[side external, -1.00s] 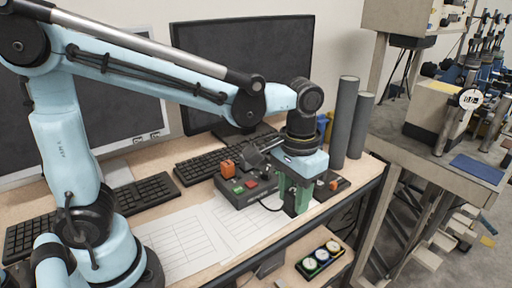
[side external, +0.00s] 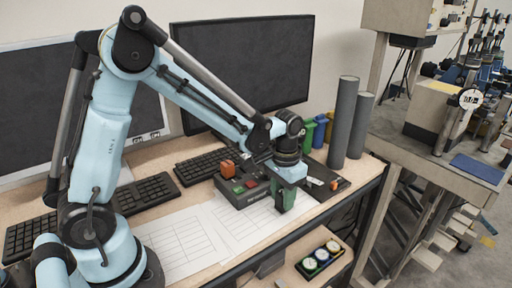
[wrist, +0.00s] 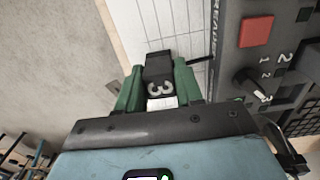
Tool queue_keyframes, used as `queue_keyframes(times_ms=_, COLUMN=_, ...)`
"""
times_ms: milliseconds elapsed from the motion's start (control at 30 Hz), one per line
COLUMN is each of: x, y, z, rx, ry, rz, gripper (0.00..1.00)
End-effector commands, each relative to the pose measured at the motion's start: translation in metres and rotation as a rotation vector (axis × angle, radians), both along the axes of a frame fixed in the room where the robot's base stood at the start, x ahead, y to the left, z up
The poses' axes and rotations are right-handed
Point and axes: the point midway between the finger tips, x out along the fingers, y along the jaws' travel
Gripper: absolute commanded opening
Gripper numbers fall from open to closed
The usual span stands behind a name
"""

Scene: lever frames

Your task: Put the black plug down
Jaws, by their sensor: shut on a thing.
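In the side external view my gripper (side external: 282,205) points down over the printed paper near the desk's front edge, right of the dark reader box. I cannot make out the plug there. In the wrist view a dark cable runs from beside the plug towards the box. I cannot tell whether the plug touches the paper.
The reader box (side external: 245,188) has an orange block, red and green buttons. Its red button and a knob show in the wrist view (wrist: 254,60). Printed sheets (side external: 185,243) lie left. Keyboards, a monitor (side external: 240,70) and grey cylinders (side external: 345,120) stand behind. Below the desk edge are round gauges (side external: 322,258).

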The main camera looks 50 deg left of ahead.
Motion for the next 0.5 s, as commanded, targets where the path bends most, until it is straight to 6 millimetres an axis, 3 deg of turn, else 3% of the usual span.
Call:
queue_keyframes(times_ms=467, x=-0.0002, y=-0.0004, z=-0.0097, rx=0.0, ry=0.0, rz=0.0, gripper=0.06)
queue_keyframes(times_ms=500, x=-0.0003, y=-0.0004, z=-0.0103, rx=0.0, ry=0.0, rz=0.0, gripper=0.37)
